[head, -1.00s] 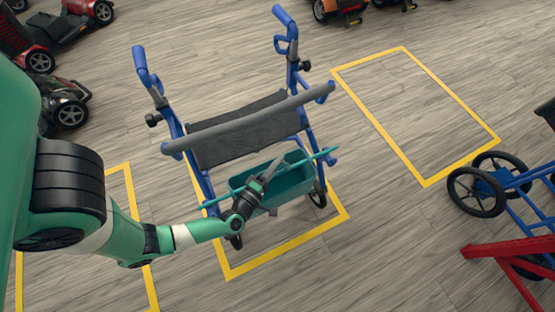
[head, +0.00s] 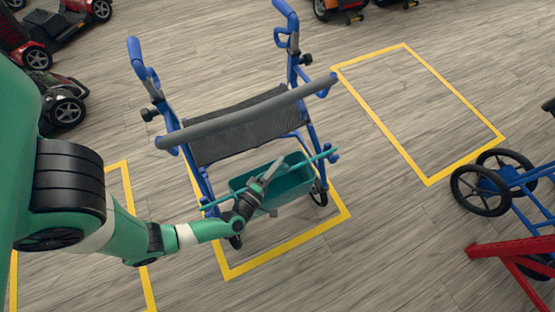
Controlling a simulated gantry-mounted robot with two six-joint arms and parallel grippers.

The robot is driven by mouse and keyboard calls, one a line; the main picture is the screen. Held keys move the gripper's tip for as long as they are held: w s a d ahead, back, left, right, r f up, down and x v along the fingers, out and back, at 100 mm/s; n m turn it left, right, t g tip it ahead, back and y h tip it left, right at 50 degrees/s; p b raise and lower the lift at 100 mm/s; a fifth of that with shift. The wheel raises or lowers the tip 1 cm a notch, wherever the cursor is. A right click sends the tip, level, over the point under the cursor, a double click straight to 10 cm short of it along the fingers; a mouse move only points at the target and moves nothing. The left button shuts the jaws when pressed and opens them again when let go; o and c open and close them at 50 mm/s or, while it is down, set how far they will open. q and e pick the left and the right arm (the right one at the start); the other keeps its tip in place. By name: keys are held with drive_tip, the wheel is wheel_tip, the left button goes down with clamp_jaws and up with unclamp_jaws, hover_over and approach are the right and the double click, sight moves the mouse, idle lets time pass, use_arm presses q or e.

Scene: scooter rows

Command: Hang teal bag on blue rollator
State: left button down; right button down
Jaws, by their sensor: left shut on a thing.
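The blue rollator (head: 319,129) stands upright in the middle, with a grey padded backrest bar and a dark mesh seat (head: 240,132). The teal bag (head: 290,188) is an open-topped bin with a long teal rod along its top, at the rollator's near side below the bar. My left gripper (head: 265,182) is shut on the bag at its top near the middle. The rod's ends reach close to the rollator's two side frames; I cannot tell whether they rest on them. My right gripper is out of view.
The rollator stands in a yellow floor rectangle (head: 285,255); an empty one (head: 425,115) lies to the right. A blue wheeled frame (head: 505,190) and a red frame (head: 510,250) are at the right edge. Scooters (head: 60,105) stand at the upper left and top.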

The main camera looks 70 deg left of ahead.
use_arm(q)
drive_tip(key=shift+f, duration=0.6)
drive_tip(key=c, duration=0.7)
unclamp_jaws()
drive_tip(key=shift+f, duration=0.1)
drive_tip(key=shift+s+d+p, duration=0.3)
drive_tip(key=shift+s+d, duration=0.1)
drive_tip(key=shift+p+v, duration=1.35)
drive_tip(key=shift+v, duration=3.9)
